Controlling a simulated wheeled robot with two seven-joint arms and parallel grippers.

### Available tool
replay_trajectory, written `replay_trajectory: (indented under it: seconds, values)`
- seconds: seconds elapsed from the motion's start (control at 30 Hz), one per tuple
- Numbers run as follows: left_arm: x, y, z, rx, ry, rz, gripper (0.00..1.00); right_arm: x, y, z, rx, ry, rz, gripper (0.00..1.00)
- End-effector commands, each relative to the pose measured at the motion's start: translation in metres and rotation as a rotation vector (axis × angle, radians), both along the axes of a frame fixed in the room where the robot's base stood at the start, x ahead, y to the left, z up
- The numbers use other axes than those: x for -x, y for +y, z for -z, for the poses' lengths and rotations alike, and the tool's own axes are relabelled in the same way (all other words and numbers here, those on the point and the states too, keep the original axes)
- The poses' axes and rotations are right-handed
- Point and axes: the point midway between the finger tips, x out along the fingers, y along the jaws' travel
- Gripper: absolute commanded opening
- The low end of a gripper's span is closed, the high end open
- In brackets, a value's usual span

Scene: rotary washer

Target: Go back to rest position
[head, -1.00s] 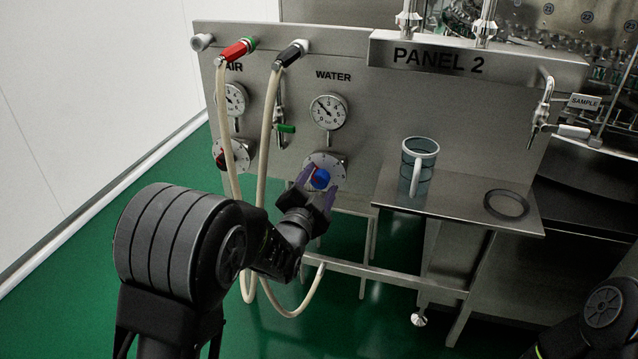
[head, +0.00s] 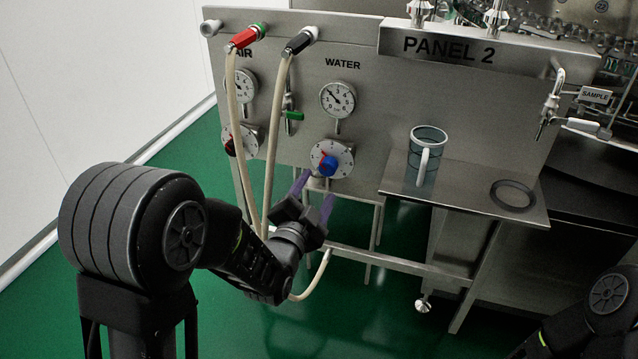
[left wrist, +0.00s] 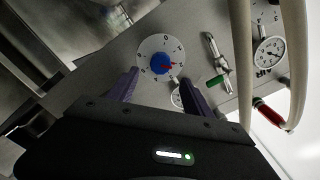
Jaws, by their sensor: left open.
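My left gripper (head: 314,194) is open and empty, its two purple fingers pointing up toward the panel. It is just below and in front of the blue water knob (head: 328,166) on its round dial, apart from it. In the left wrist view the blue knob (left wrist: 161,64) with its red pointer shows beyond and between the open fingers (left wrist: 158,84). My right arm (head: 590,315) shows only in part at the lower right; its gripper is out of the frame.
Two pale hoses (head: 277,130) hang from the panel close to my left arm. A clear mug (head: 424,158) and a dark ring (head: 512,196) sit on the steel shelf (head: 455,190). A frame rail (head: 390,262) runs below. Green floor is open at the front.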

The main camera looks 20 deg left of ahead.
Motion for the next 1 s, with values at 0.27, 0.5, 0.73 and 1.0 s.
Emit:
replay_trajectory:
  seconds: [0.27,0.5,0.73,1.0]
  values:
    - [0.000,0.000,0.000,0.000,0.000,0.000,0.59,0.000,0.000,0.000,0.000,0.000,0.000,0.38]
    - [0.000,0.000,0.011,0.078,0.048,-0.001,0.59,0.000,0.000,0.000,0.000,0.000,0.000,0.38]
    - [0.029,-0.044,0.110,0.366,0.421,0.005,0.59,0.000,0.000,0.000,0.000,-0.001,0.001,0.38]
    - [0.151,-0.073,0.285,0.654,1.037,-0.202,0.59,0.000,0.000,0.000,0.000,-0.001,0.000,0.38]
